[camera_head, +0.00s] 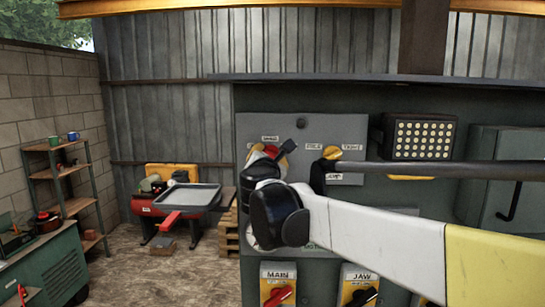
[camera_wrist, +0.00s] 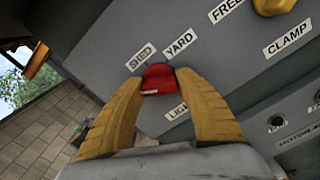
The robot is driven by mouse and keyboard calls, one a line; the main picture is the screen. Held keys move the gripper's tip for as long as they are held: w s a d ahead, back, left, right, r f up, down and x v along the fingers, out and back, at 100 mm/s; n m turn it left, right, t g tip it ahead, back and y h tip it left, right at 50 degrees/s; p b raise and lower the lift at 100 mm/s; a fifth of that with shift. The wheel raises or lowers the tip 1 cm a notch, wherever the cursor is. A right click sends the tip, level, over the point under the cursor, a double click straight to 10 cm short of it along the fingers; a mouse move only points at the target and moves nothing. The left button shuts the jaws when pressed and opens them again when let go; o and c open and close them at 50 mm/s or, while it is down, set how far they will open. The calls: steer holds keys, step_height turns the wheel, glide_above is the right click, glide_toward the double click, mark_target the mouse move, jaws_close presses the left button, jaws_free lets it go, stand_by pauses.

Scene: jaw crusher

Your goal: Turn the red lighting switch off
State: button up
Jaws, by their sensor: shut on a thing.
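The red lighting switch (camera_wrist: 159,77) is on a grey panel (camera_wrist: 120,35) in the wrist view, below the SHED and YARD labels. A partly covered label starting "LIGH" (camera_wrist: 177,111) is just below it. The two yellow fingers of my gripper (camera_wrist: 158,82) are shut on the switch, one on each side. A pale mark shows on the switch's lower edge, but I cannot tell its exact setting. In the head view my gripper (camera_head: 270,153) is at the panel's left part, and my arm hides much of the panel below.
The MAIN switch (camera_head: 277,295) and JAW switch (camera_head: 362,296) are below. A lamp (camera_head: 422,138) is farther right. A red machine with a tray (camera_head: 187,197) and a shelf rack (camera_head: 62,180) stand at left.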

steer(key=o, duration=1.2)
steer(key=shift+w, duration=0.1)
steer(key=s, duration=1.2)
steer(key=shift+a, duration=0.2)
